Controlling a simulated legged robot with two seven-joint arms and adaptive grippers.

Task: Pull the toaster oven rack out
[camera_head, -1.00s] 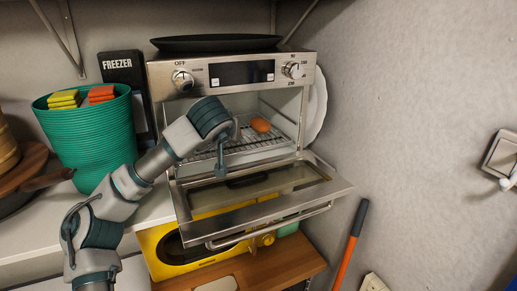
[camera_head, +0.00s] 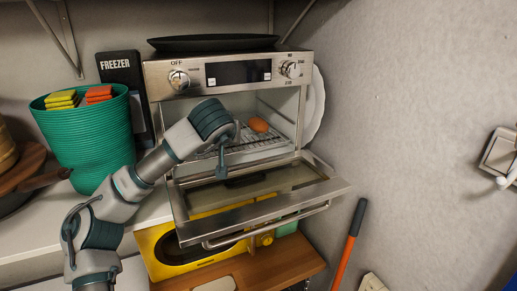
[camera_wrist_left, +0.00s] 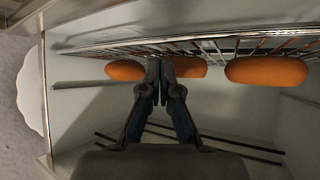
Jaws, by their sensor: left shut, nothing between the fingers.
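The toaster oven (camera_head: 200,66) stands in the middle of the head view with its glass door (camera_head: 290,204) folded down. Its wire rack (camera_head: 262,142) sits inside, and an orange, rounded food item (camera_head: 258,124) rests on it. My left gripper (camera_head: 221,174) is at the oven opening, in front of the rack's left part, and hides some of it. In the left wrist view the gripper (camera_wrist_left: 159,62) is shut, with its tips close to the rack's front wire (camera_wrist_left: 205,38). I cannot tell whether they touch it. Orange items (camera_wrist_left: 266,70) show beyond the bars. My right gripper is not in view.
A green basket (camera_head: 88,135) and a black freezer box (camera_head: 121,68) stand left of the oven. A black pan (camera_head: 213,43) lies on top. A yellow appliance (camera_head: 165,255) is below the door. A wall closes off the right side.

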